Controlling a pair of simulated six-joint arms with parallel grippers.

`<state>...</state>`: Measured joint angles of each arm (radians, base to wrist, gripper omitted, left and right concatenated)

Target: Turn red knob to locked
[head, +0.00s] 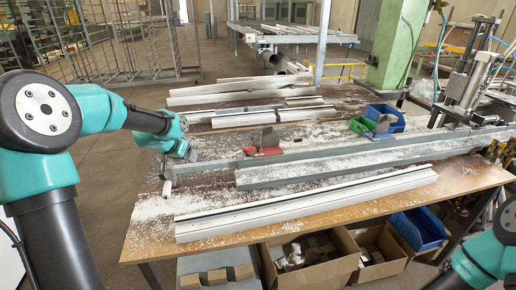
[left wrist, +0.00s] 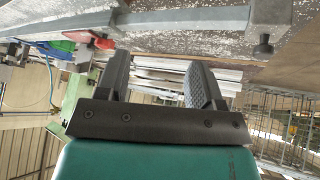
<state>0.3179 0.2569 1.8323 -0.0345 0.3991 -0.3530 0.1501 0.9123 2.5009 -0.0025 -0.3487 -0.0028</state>
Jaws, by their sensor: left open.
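A red part (head: 265,151) with a grey upright plate sits by the long grey rail (head: 330,151) in the head view. It also shows at the upper left of the left wrist view (left wrist: 82,38). I cannot tell whether it is the red knob; no clear round red knob or lock marking shows. My left gripper (head: 190,154) is above the bench's left end, left of the red part and apart from it. In the left wrist view its two dark fingers (left wrist: 158,70) are spread with nothing between them. My right gripper is out of view.
A small dark knob (left wrist: 263,48) is on a block at the rail's end. White profiles (head: 310,202) lie along the bench front. Blue (head: 385,115) and green (head: 361,126) bins stand right of the red part. Cardboard boxes (head: 310,262) are below. White shavings litter the wooden top.

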